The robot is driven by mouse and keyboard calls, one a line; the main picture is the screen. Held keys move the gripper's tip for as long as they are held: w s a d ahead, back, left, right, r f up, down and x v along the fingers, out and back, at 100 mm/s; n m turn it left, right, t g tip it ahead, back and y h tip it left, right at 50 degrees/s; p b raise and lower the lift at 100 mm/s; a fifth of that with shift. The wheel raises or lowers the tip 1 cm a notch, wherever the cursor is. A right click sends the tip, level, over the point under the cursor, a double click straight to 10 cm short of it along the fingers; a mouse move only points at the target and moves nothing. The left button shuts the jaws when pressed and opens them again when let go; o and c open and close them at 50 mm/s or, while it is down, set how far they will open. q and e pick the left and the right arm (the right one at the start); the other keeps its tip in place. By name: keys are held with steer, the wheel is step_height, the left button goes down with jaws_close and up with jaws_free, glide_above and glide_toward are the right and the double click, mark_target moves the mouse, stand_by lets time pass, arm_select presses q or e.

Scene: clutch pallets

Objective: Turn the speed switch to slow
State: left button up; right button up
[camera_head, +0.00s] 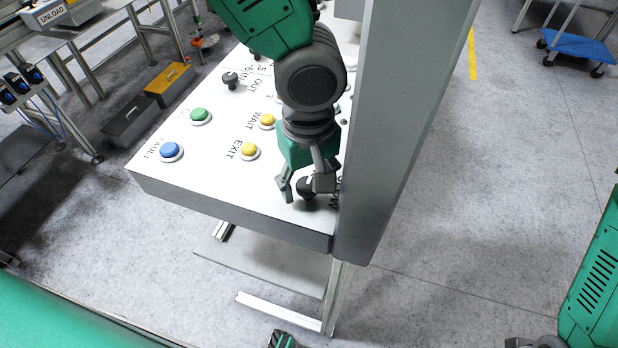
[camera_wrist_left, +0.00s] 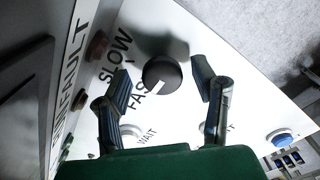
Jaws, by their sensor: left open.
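The speed switch is a round black knob (camera_wrist_left: 162,72) with a white mark on the white panel. In the left wrist view the mark points towards the FAST label (camera_wrist_left: 138,90). The SLOW label (camera_wrist_left: 116,55) is beside it. In the head view the knob (camera_head: 306,192) is partly hidden by my left gripper (camera_head: 304,188) at the panel's near right corner. My left gripper, also in the left wrist view (camera_wrist_left: 162,82), is open, with one finger on each side of the knob. I cannot tell whether they touch it.
The white panel (camera_head: 215,185) bears blue (camera_head: 171,150), green (camera_head: 200,115) and yellow (camera_head: 249,149) buttons and a black knob (camera_head: 230,79). A tall grey wall (camera_head: 390,130) rises along its right edge, close to my left gripper.

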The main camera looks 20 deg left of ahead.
arm_select(q)
steer(key=shift+s, duration=0.1)
steer(key=c, duration=1.2)
steer(key=shift+o, duration=0.2)
steer(key=shift+r+m, duration=0.15)
steer(key=shift+m, duration=0.15)
steer(key=shift+r+m+p, duration=0.1)
steer(key=shift+m+p, duration=0.7)
steer(key=m+p, duration=0.2)
steer(key=m, duration=0.1)
steer(key=shift+m, duration=0.3)
steer(key=m+p, duration=0.2)
steer(key=m, duration=0.1)
steer(key=shift+w, duration=0.2)
steer(key=shift+m+p, duration=0.7)
steer(key=shift+m, duration=0.7)
steer(key=shift+w+m, duration=0.1)
steer(key=shift+m, duration=0.2)
